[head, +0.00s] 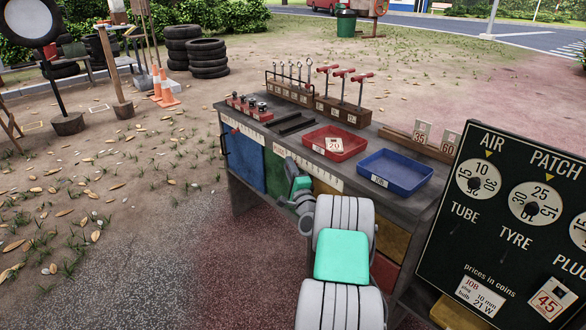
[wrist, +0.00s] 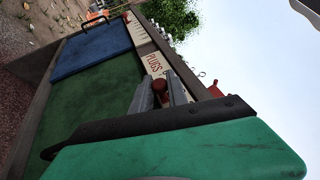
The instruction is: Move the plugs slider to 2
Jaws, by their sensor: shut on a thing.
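The plugs slider is a red round knob (wrist: 159,87) in the wrist view, at the strip marked PLUGS (wrist: 153,63) along the bench's front edge. My gripper (wrist: 161,88) has its two grey fingers on either side of this knob and is shut on it. Its fingers hide the scale around the knob, so I cannot read its number. In the head view my gripper (head: 298,186) is at the bench front, and my arm hides the knob.
The bench (head: 360,185) carries a red tray (head: 335,155), a blue tray (head: 412,184) and racks of tools at the back. Blue (wrist: 95,50) and green (wrist: 85,105) front panels lie below the strip. A black price board (head: 510,130) stands at the right.

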